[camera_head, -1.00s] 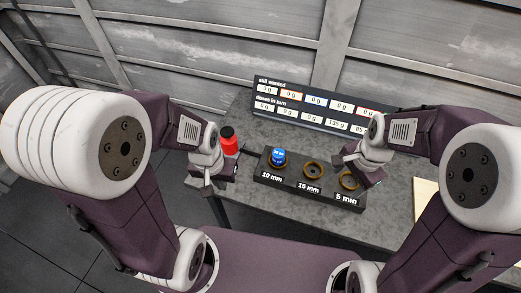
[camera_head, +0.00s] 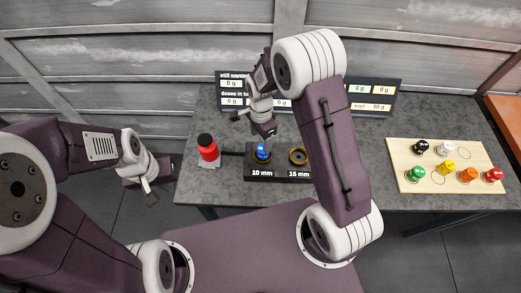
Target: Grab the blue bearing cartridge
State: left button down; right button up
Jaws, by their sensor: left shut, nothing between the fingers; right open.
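The blue bearing cartridge (camera_head: 262,153) stands upright in the ring marked 10 mm on the black holder (camera_head: 277,175). My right gripper (camera_head: 255,124) is open and empty, just behind and above the blue cartridge in the picture, apart from it. My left gripper (camera_head: 152,182) is shut and empty, left of the table's front left edge and well away from the cartridge. The 15 mm ring (camera_head: 298,156) is empty; my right arm hides the rest of the holder to its right.
A wooden board (camera_head: 401,172) on the right carries several coloured cartridges. A display panel (camera_head: 388,98) stands at the back, partly hidden by my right arm. Grey tabletop between holder and board is partly clear.

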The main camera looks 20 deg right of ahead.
jog(key=f, duration=0.1)
jog(key=s+f+p, duration=0.1)
jog(key=s+d+f, duration=0.1)
jog(key=f, duration=0.1)
jog(key=shift+w+f, duration=0.1)
jog(key=shift+f, duration=0.2)
jog(key=shift+w+a+f, duration=0.15)
jog(key=shift+w+a, duration=0.05)
jog(key=shift+w, duration=0.05)
jog(key=shift+c, duration=1.2)
jog(key=shift+s+d, duration=0.1)
grip_shut()
pick_arm(q)
jog(key=shift+s+d+r, duration=0.15)
jog(key=shift+d+r, duration=0.05)
jog(key=shift+r, duration=0.25)
jog(key=shift+s+d+r, duration=0.15)
jog(key=shift+d+r, duration=0.05)
jog(key=shift+r, duration=0.2)
